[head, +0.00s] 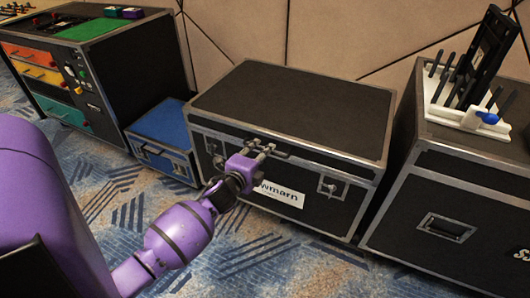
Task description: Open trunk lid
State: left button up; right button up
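The trunk (345,150) is a black case with silver metal edges in the middle of the head view. Its lid (300,100) lies flat and closed. A latch (328,187) shows on the right of the front, and another (211,147) on the left. A white label (280,194) is partly covered by my arm. My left gripper (268,150), on a purple arm, is at the front of the trunk, by the lid's front edge near the middle. Its fingers are small and dark against the trunk, so their opening and any contact are unclear. My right gripper is out of view.
A small blue case (160,130) stands close to the trunk's left. Beyond it is a black cabinet with coloured drawers (120,60). Another black case (440,190) stands close on the right, bearing a white rack (440,100). A panelled wall (330,35) is behind. Patterned carpet (270,260) lies clear in front.

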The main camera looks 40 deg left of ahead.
pick_arm(q)
jog(key=shift+x, duration=1.05)
jog(key=shift+c, duration=0.4)
grip_shut()
